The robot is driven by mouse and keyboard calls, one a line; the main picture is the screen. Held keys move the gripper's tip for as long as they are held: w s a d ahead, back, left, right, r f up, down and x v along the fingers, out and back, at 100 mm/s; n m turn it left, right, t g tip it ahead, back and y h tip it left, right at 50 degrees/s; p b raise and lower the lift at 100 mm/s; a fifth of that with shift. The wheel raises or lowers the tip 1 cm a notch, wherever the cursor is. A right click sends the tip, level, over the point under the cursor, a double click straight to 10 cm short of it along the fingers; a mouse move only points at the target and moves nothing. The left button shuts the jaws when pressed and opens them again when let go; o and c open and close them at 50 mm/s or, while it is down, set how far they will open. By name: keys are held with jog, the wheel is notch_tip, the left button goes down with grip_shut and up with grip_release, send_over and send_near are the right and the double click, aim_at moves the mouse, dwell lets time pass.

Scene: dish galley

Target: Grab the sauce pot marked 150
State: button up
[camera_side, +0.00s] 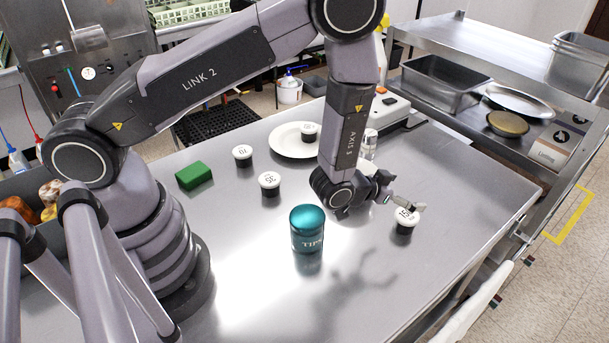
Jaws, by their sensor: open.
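The sauce pot marked 150 (403,227) is a small dark cup with a white lid, upright on the steel table at the right. Its lid marking is partly covered by my gripper (404,205). My gripper is open and reaches in from the left, its fingers at the height of the lid. Whether they touch the pot I cannot tell. Similar pots stand apart: one that seems marked 35 (269,185), one that seems marked 78 (242,157), and one on the white plate (281,151) with an unreadable lid.
A teal tin lettered TIPS (307,234) stands left of my gripper. A green block (194,176) lies farther left. A clear bottle (369,146) and a white scale-like device (391,106) are behind my wrist. The table's right front is clear.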

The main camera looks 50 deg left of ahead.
aim_at(408, 214)
notch_tip(408, 214, down, 4)
jog(key=shift+r, duration=0.1)
jog(key=f, duration=0.3)
jog(key=shift+w+f, duration=0.2)
jog(key=shift+f, duration=0.15)
jog(key=shift+x, duration=1.2)
jog(key=c, duration=1.3)
jog(key=shift+r, duration=0.1)
jog(key=shift+r, duration=0.1)
